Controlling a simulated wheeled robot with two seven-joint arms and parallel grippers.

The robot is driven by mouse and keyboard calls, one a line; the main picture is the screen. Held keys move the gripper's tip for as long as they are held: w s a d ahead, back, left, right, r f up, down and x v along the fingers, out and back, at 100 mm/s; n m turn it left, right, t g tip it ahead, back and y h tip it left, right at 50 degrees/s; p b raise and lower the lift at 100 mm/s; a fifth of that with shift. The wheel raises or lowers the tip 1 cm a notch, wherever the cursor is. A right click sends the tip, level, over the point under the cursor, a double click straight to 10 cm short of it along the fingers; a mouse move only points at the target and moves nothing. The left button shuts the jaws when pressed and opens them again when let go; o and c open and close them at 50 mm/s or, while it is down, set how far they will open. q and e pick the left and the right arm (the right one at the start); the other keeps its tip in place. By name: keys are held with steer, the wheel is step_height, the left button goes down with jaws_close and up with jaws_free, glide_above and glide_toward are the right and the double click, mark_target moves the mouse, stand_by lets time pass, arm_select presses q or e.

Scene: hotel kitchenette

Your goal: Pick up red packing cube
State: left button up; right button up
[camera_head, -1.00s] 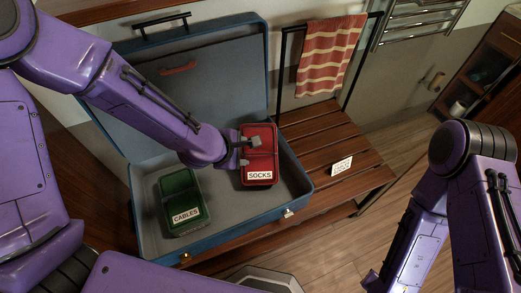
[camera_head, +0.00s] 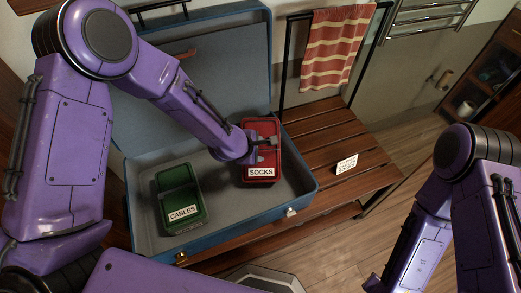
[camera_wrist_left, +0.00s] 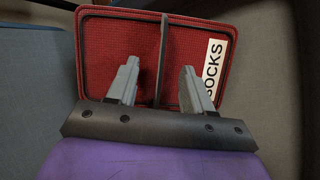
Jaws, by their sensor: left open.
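The red packing cube (camera_head: 262,170), labelled SOCKS, lies in the right part of the open blue suitcase (camera_head: 222,219). A dark strap or handle crosses its top in the left wrist view (camera_wrist_left: 215,30). My left gripper (camera_head: 266,149) is over the cube. Its two fingers are spread on either side of the strap in the left wrist view (camera_wrist_left: 158,85). I cannot tell whether the fingertips touch the cube. My right arm is at the right of the head view, but its gripper is not in view.
A green cube (camera_head: 180,197) labelled CABLES lies left of the red one in the suitcase. The suitcase rests on a slatted wooden bench (camera_head: 325,143) with a small white card (camera_head: 346,164). A striped towel (camera_head: 333,48) hangs on a rail behind.

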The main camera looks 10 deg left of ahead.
arm_select(q)
steer(key=shift+s, duration=0.1)
jaws_close()
stand_by(1.3)
